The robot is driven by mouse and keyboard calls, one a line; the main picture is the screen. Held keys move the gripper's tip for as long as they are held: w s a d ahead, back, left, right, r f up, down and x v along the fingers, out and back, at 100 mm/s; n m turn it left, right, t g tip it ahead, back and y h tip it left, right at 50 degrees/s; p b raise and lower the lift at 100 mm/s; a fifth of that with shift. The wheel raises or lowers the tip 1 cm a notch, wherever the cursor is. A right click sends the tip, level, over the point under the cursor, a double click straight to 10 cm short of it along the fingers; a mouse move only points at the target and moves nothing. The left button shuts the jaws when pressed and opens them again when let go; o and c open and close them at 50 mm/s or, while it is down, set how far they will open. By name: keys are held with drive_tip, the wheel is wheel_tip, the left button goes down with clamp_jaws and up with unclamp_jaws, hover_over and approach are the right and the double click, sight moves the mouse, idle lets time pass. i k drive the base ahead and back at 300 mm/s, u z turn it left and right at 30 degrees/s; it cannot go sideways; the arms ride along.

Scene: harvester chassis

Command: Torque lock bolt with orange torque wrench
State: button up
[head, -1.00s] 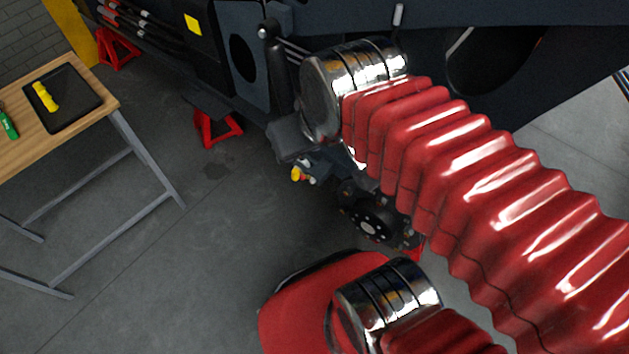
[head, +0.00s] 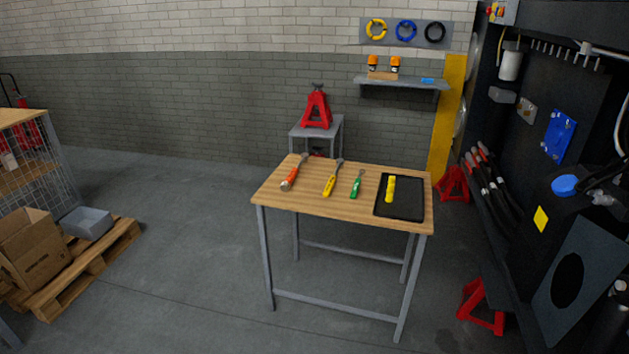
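A wrench-like tool with an orange handle (head: 292,176) lies at the left end of the wooden worktable (head: 325,204). It lies diagonally, apart from the other tools. My gripper and arm are not in view. The harvester chassis (head: 575,235) fills the right side. I cannot make out the lock bolt on it.
On the table lie a yellow-handled tool (head: 330,184), a green-handled tool (head: 357,185) and a black tray (head: 405,207) holding a yellow tool (head: 390,189). Red stands (head: 482,308) stand by the chassis. A pallet (head: 95,262) with boxes is at left. Floor before the table is clear.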

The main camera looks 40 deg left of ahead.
sight(305, 156)
drive_tip(key=u, duration=1.35)
drive_tip(key=i, duration=2.1)
drive_tip(key=u, duration=0.55)
drive_tip(key=i, duration=0.65)
drive_tip(key=u, duration=0.5)
